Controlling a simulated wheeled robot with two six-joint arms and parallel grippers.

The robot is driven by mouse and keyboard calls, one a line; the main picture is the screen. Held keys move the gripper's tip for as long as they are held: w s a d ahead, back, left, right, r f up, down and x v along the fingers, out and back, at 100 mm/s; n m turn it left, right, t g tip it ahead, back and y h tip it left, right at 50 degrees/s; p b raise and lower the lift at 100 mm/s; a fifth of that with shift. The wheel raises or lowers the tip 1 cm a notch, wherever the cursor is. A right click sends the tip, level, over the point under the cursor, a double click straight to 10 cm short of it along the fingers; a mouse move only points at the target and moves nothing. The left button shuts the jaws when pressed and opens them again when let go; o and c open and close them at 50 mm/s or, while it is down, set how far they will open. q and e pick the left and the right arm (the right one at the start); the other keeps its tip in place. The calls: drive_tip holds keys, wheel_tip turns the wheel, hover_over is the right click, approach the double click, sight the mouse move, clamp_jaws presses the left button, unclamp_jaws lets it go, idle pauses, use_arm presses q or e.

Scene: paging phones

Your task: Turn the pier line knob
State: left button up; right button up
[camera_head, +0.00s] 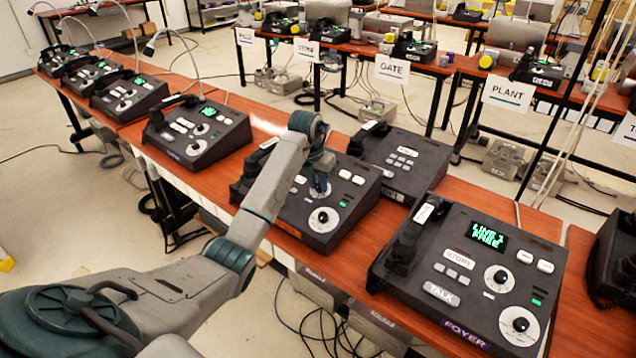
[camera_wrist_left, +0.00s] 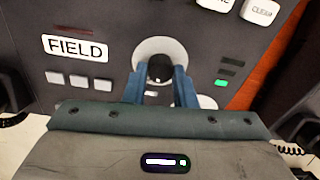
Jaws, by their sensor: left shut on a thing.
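The dark desk phone (camera_head: 347,216) in the middle of the near table has two round white dials with dark knobs. My left gripper (camera_head: 320,186) reaches down onto its upper dial. In the left wrist view the blue fingertips (camera_wrist_left: 160,82) stand on either side of the black line knob (camera_wrist_left: 159,68), shut on it, with the white dial (camera_wrist_left: 152,45) around it. A white FIELD button (camera_wrist_left: 75,48) is to the left. The phone's lower knob (camera_head: 323,217) is free. The phone's name plate is not readable here. My right gripper is not in view.
The FOYER phone (camera_head: 480,335) stands to the right on the same red-brown table, with another phone (camera_head: 410,160) behind. More phones (camera_head: 200,135) stand along the table to the left. Tables with labelled signs such as GATE (camera_head: 392,69) stand farther back.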

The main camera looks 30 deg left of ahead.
use_arm(q)
drive_tip(key=shift+m, duration=1.1)
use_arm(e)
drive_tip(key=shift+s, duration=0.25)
use_arm(q)
drive_tip(key=shift+r, duration=0.1)
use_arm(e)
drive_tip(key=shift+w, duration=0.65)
use_arm(q)
drive_tip(key=o, duration=1)
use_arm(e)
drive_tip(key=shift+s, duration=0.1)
